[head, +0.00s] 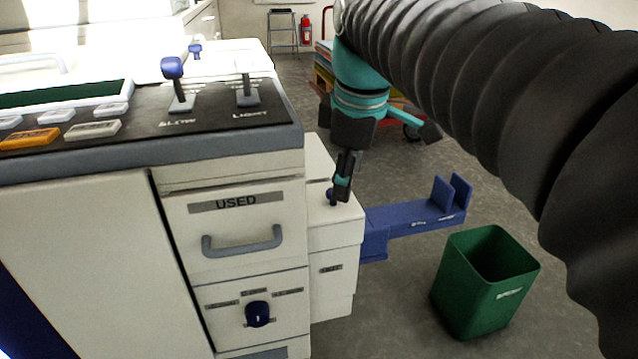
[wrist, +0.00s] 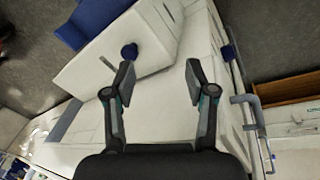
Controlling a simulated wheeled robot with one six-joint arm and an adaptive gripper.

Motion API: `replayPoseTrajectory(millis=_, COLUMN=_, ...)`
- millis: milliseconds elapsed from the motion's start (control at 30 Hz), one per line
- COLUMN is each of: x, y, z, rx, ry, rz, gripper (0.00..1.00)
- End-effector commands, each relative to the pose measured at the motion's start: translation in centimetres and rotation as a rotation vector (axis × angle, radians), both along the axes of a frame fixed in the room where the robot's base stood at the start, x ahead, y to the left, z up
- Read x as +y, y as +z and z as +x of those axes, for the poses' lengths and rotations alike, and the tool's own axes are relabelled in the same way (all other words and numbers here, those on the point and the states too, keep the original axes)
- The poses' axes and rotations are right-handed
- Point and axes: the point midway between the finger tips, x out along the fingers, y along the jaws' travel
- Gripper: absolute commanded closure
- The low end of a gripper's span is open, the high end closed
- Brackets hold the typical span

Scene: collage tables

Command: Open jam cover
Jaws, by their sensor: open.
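The jam cover appears to be the white box (head: 338,228) on the right side of the white machine, with a small dark blue knob (head: 331,197) on top. In the wrist view the same knob (wrist: 130,51) stands near the left fingertip, on the white lid (wrist: 112,62). My gripper (head: 343,188) is above the box, with its fingertips close to the knob in the head view. In the wrist view my gripper (wrist: 160,80) is open and nothing is between its fingers. The knob lies outside the gap, beyond the left fingertip. I cannot tell whether they touch.
A drawer marked USED (head: 236,220) and a panel with a blue knob (head: 258,314) are on the machine's front. Levers (head: 174,75) stand on its top. A blue tray (head: 412,222) juts out right of the box. A green bin (head: 470,305) stands on the floor.

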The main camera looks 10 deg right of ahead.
Motion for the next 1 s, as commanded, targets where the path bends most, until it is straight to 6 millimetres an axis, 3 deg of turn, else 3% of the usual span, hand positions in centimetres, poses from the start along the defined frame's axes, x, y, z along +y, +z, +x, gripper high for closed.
replayPoseTrajectory(millis=100, x=-0.2, y=1.7, z=2.7, rx=0.060, ry=0.228, rz=-0.048, gripper=0.44)
replayPoseTrajectory(millis=300, x=-0.4, y=4.3, z=6.2, rx=0.155, ry=0.619, rz=-0.098, gripper=0.44)
replayPoseTrajectory(millis=600, x=-0.6, y=5.9, z=8.4, rx=0.219, ry=0.941, rz=-0.111, gripper=0.44)
replayPoseTrajectory(millis=767, x=-0.6, y=5.1, z=8.5, rx=0.223, ry=0.963, rz=-0.111, gripper=0.44)
replayPoseTrajectory(millis=1000, x=-0.6, y=1.1, z=8.4, rx=0.224, ry=0.961, rz=-0.110, gripper=0.44)
